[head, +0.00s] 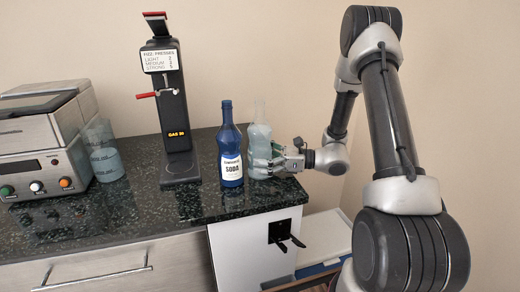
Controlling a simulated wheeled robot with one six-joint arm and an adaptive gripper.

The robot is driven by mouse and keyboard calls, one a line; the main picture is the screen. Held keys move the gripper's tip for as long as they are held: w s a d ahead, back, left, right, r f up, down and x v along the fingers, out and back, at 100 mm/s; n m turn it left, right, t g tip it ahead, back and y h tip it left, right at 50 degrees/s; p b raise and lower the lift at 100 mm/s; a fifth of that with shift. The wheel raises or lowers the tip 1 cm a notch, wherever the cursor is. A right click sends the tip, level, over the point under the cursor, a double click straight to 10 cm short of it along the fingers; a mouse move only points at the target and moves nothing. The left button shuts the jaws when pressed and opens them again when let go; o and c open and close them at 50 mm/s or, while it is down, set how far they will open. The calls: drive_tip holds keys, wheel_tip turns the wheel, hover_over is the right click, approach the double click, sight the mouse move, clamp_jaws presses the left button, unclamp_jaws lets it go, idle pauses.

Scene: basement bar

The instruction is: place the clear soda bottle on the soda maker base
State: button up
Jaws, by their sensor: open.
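The clear soda bottle (260,132) stands upright on the dark speckled counter near its right end. It is pale and see-through, with a bluish lower part. My gripper (273,162) is open at the bottle's lower right side, its fingers level with the lower body. I cannot tell whether the fingers touch the bottle or reach around it. The black soda maker (172,105) stands left of the bottles, with a red lever and a pressure sign. Its flat base (181,170) is at the bottom and looks empty.
A dark blue bottle labelled SODA (231,150) stands upright between the soda maker and the clear bottle. A clear cup (104,153) and a silver appliance (42,140) are at the left. The counter (130,207) is free in front of the soda maker.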

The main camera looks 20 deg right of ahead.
drive_tip(key=c, duration=2)
drive_tip(key=shift+r, duration=0.1)
